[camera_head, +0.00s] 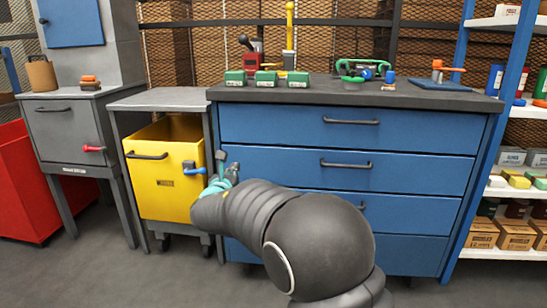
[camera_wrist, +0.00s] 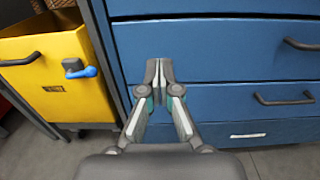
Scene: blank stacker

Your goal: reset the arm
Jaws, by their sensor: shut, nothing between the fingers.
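My gripper (camera_wrist: 159,72) shows in the wrist view with its two fingers closed together and nothing between them. It points at the front of the blue drawer cabinet (camera_wrist: 200,50), near the cabinet's left edge. In the head view my gripper (camera_head: 221,160) is small and partly hidden behind my own dark arm, which reaches across the lower middle. It is in front of the blue cabinet (camera_head: 270,125), just right of the yellow bin (camera_head: 170,190). I cannot tell whether the fingertips touch the cabinet.
The yellow bin has a blue latch (camera_head: 194,169) on its front and sits under a grey table (camera_head: 160,98). Green boxes (camera_head: 267,79) stand on the cabinet's dark top. A red bin (camera_head: 30,185) is at far left, stocked shelves (camera_head: 515,180) at right. Floor in front is clear.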

